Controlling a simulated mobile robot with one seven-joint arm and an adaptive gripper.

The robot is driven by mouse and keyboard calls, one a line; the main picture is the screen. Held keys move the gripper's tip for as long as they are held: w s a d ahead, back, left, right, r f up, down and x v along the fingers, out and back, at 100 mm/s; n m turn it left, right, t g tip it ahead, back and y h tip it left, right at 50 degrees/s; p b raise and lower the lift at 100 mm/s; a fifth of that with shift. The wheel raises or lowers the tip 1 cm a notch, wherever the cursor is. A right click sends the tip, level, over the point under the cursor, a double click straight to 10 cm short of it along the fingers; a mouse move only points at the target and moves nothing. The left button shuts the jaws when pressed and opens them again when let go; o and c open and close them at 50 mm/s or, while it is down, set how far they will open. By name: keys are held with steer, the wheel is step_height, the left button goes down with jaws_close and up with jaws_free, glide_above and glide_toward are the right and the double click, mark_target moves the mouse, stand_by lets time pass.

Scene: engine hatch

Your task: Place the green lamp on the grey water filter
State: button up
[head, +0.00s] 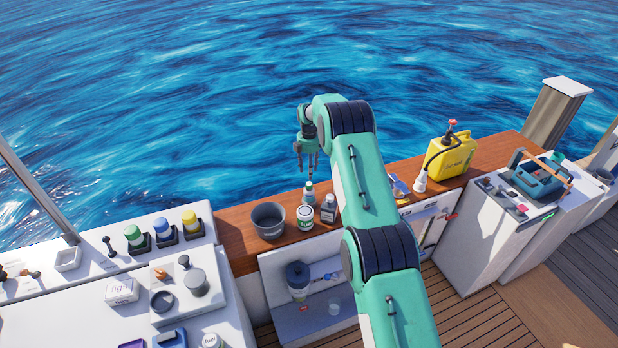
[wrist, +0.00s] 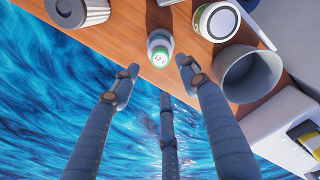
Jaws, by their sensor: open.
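A lamp-like piece with a green top (head: 133,234) stands in a black holder on the white counter at the left; I take it for the green lamp. A grey-topped cylinder with a paler lower part (head: 298,275) stands in the recess below the wooden ledge; it looks like the grey water filter, but I cannot be sure. My gripper (head: 307,154) is open and empty, above the ledge's sea-side edge. In the wrist view its fingers (wrist: 155,80) are spread, with a small green-and-white bottle (wrist: 160,47) just beyond them, apparently untouched.
On the wooden ledge stand a grey bucket (head: 268,220), a white labelled can (head: 305,217), a capped bottle (head: 328,208) and a yellow jerrycan (head: 450,155). Blue (head: 162,230) and yellow (head: 191,222) pieces stand beside the green one. Open water lies beyond the ledge.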

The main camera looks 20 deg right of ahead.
steer(key=shift+r, duration=1.9)
steer(key=shift+r, duration=0.1)
